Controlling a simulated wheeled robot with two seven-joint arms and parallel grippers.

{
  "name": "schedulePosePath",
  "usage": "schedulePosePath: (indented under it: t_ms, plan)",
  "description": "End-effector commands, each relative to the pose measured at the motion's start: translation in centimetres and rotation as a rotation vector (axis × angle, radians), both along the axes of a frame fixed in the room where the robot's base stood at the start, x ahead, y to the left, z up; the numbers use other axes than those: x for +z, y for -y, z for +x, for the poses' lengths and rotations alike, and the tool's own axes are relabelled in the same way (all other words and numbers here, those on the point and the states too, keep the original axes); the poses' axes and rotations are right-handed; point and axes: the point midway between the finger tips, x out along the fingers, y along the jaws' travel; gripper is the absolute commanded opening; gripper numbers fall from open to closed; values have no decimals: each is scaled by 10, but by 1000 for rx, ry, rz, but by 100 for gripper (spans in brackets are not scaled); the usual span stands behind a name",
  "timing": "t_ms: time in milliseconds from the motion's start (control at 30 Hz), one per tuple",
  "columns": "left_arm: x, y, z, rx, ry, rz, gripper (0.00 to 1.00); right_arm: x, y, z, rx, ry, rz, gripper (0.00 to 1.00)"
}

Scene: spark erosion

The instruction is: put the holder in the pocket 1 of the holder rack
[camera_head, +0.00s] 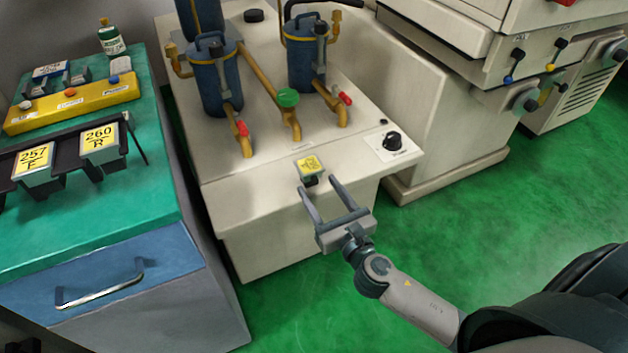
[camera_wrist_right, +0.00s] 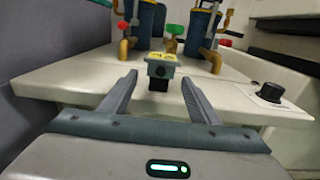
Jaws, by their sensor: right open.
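The holder (camera_head: 309,167) is a small grey block with a yellow label on top. It sits near the front edge of the cream filter unit's top. In the right wrist view the holder (camera_wrist_right: 160,67) shows ahead, between and beyond the fingertips. My right gripper (camera_head: 317,186) is open and empty, its fingers pointing at the holder from the front; in the right wrist view the gripper (camera_wrist_right: 158,82) spans wider than the holder. The dark holder rack (camera_head: 62,145) lies on the green-topped cabinet at left, with labelled holders 257 (camera_head: 34,163) and 260 (camera_head: 100,141). My left gripper is not in view.
Blue filter canisters (camera_head: 213,80) with brass pipes and red-handled valves stand behind the holder. A black knob (camera_head: 392,141) is to its right. A yellow block (camera_head: 72,103) and a bottle (camera_head: 111,40) stand behind the rack. A gap separates cabinet and unit.

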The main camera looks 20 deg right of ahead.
Motion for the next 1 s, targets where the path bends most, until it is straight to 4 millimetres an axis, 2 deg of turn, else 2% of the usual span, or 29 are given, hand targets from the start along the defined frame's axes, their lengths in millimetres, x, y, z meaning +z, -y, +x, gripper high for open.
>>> schedulePosePath:
  t_ms: [200,600,667,733,867,1000]
  plan:
    - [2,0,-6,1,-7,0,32,1,0,-8,0,1,0,56]
    - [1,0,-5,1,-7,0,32,1,0,-8,0,1,0,56]
    - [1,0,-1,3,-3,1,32,1,0,-8,0,1,1,68]
    - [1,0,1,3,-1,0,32,0,1,-9,-4,-2,14,70]
    - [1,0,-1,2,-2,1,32,-2,6,-12,-36,-24,104,70]
    - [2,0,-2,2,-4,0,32,-9,18,-21,-118,-75,328,70]
